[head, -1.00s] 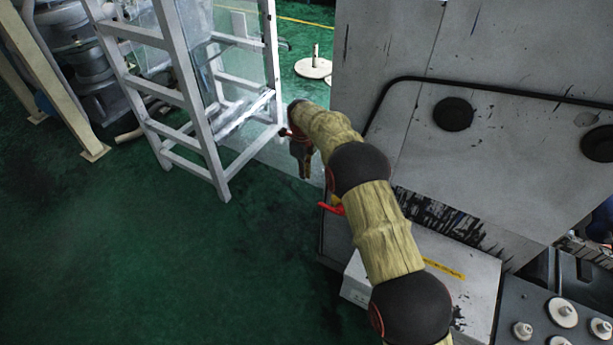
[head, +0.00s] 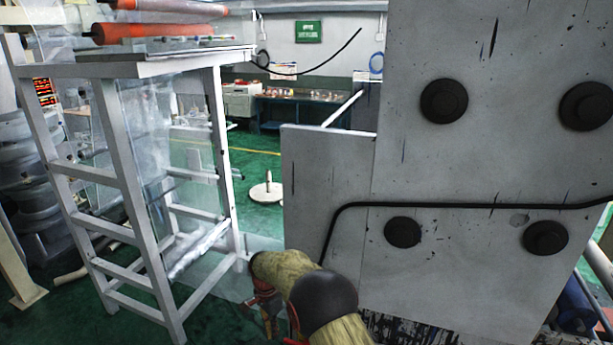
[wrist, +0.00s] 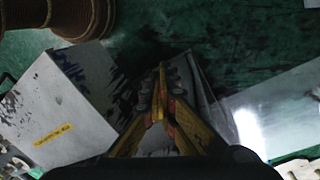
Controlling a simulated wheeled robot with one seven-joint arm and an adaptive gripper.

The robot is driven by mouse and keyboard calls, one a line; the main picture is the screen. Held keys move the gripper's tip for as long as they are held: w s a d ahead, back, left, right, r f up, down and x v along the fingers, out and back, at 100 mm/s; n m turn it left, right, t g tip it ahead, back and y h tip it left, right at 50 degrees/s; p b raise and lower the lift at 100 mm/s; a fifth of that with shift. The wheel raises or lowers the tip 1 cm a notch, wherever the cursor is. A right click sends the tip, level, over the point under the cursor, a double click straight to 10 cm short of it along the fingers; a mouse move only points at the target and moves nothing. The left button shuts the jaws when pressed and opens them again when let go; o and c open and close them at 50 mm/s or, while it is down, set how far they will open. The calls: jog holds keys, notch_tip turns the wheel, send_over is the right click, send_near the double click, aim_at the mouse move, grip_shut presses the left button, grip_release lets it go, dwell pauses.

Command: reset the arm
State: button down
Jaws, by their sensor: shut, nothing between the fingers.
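My gripper (wrist: 161,95) shows in the wrist view with its yellow and dark fingers together, shut and empty. It hangs over a grey machine part and the dark green floor. In the head view my gripper (head: 268,318) is small and partly cut off at the bottom edge, hanging below the end of my arm. It is between the white frame rack and the large grey panel, apart from both as far as I can see.
A white frame rack (head: 137,238) stands on the left. A large grey panel (head: 455,165) with black round knobs fills the right. A white disc base (head: 266,192) sits on green floor behind. A white box with a yellow label (wrist: 62,115) lies left in the wrist view.

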jog(key=s+d+r+n+t+b, duration=0.1)
jog(key=s+d+r+n+b, duration=0.2)
jog(key=s+d+r+n, duration=1)
jog(key=s+d+r+m+t+b, duration=0.1)
jog(key=s+d+r, duration=0.3)
jog(key=s, duration=0.4)
jog(key=s+d+r+m+t+b, duration=0.1)
jog(key=s+d+r+t+b, duration=0.2)
jog(key=s+d, duration=0.4)
jog(key=s+d+r+m+t+b, duration=0.1)
jog(key=s+d+r+b, duration=0.2)
jog(key=s, duration=0.7)
jog(key=d+r, duration=0.2)
jog(key=d, duration=0.1)
jog(key=shift+r+t+y, duration=0.15)
jog(key=shift+t+y, duration=0.25)
jog(key=c, duration=2.6)
grip_release()
